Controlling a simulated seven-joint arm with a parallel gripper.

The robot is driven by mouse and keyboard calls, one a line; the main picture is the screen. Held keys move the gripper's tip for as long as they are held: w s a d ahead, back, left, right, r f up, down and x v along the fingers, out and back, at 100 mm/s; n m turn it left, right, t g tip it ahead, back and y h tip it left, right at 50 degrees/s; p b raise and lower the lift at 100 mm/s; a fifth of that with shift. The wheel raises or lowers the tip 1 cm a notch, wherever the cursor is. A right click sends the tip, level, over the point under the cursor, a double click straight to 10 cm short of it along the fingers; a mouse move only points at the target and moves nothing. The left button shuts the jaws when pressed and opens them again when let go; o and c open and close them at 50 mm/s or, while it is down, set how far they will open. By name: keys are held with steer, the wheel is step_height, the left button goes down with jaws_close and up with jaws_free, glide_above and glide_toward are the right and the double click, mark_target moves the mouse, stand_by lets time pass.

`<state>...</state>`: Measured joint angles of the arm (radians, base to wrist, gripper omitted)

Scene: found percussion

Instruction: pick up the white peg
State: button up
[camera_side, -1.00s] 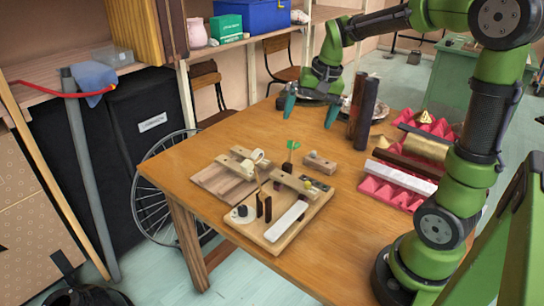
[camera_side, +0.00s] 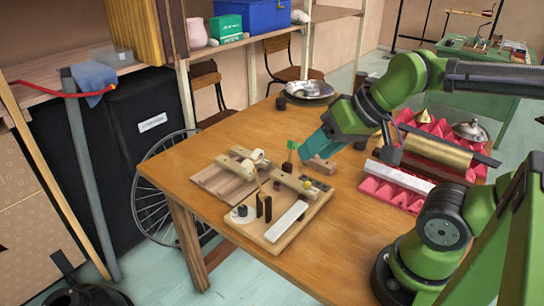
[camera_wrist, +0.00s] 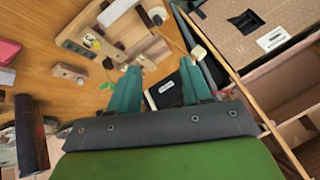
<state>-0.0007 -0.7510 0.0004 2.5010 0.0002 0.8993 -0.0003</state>
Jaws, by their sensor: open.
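My gripper (camera_side: 300,157) is open and empty, tilted low over the middle of the table, behind the wooden instrument board (camera_side: 268,240). In the wrist view my gripper (camera_wrist: 158,76) has its teal fingers spread toward the blocks. A cream cylinder (camera_side: 258,156) stands out from a wooden block (camera_side: 236,166) left of my gripper; a cream shape also shows ahead of the fingers in the wrist view (camera_wrist: 198,52). I cannot tell which of these is the white peg.
A green-topped stick (camera_side: 293,144) stands close to my fingers, and a small wooden block (camera_side: 322,165) lies to their right. A white bar (camera_side: 287,221) lies on the board. Pink racks (camera_side: 395,186) are at right, a metal pan (camera_side: 310,90) at the back.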

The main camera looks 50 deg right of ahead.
steer(key=w+d+f+n+g+h, duration=0.1)
steer(key=w+d+f, duration=0.25)
steer(key=d, duration=0.95)
steer(key=w+d+f+g+h, duration=0.25)
steer(key=w+d, duration=0.25)
steer(key=d, duration=0.8)
steer(key=shift+n+t+y, duration=0.35)
steer(key=shift+n, duration=0.05)
steer(key=x, duration=1.1)
steer(key=shift+w+f, duration=0.1)
steer(key=shift+w, duration=0.1)
steer(key=shift+w+x, duration=0.15)
steer(key=shift+x, duration=1.25)
steer(key=shift+w+x, duration=0.2)
steer(key=shift+x, duration=1.2)
steer(key=shift+d, duration=0.15)
jaws_close()
